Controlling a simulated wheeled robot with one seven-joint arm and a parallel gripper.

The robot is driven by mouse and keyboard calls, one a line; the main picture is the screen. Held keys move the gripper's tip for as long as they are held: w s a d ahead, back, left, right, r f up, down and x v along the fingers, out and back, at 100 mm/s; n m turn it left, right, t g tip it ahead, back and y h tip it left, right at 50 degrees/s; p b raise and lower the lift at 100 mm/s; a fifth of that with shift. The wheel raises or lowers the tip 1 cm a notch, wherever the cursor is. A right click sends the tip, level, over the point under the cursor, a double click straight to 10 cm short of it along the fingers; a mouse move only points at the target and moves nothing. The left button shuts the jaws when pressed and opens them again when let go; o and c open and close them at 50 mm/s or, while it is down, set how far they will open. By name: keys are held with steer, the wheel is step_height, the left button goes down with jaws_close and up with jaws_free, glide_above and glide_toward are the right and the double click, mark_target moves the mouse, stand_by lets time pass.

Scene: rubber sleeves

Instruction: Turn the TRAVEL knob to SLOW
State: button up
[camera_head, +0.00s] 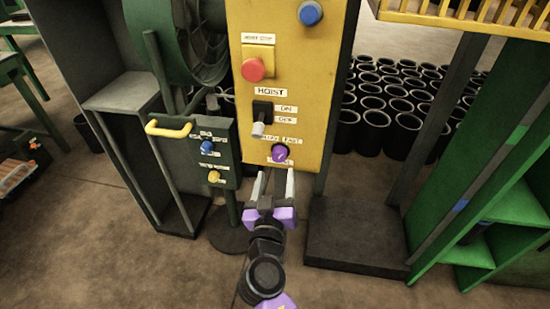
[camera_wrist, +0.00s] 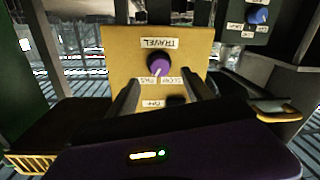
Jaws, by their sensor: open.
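The purple TRAVEL knob (camera_head: 279,154) is at the bottom of the yellow control panel (camera_head: 300,100). In the upside-down wrist view the knob (camera_wrist: 158,64) shows a pale pointer line aimed down and slightly left, toward the FAST label. The SLOW label (camera_wrist: 181,85) lies to the right of FAST there; in the head view, FAST is at the knob's upper right. My gripper (camera_head: 275,178) is open and empty, just below and in front of the knob. Its fingers (camera_wrist: 165,98) appear apart on either side of the knob's line, without visible contact.
Above the knob are the HOIST lever (camera_head: 261,122), a red mushroom button (camera_head: 253,69) and a blue knob (camera_head: 310,12). A dark green box (camera_head: 225,160) with a yellow handle (camera_head: 168,129) stands left. Black sleeves (camera_head: 371,110) fill the floor behind right.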

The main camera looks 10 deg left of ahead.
mark_target(279, 159)
steer(key=w, duration=0.7)
steer(key=shift+w+a, duration=0.1)
steer(key=shift+w, duration=0.05)
jaws_close()
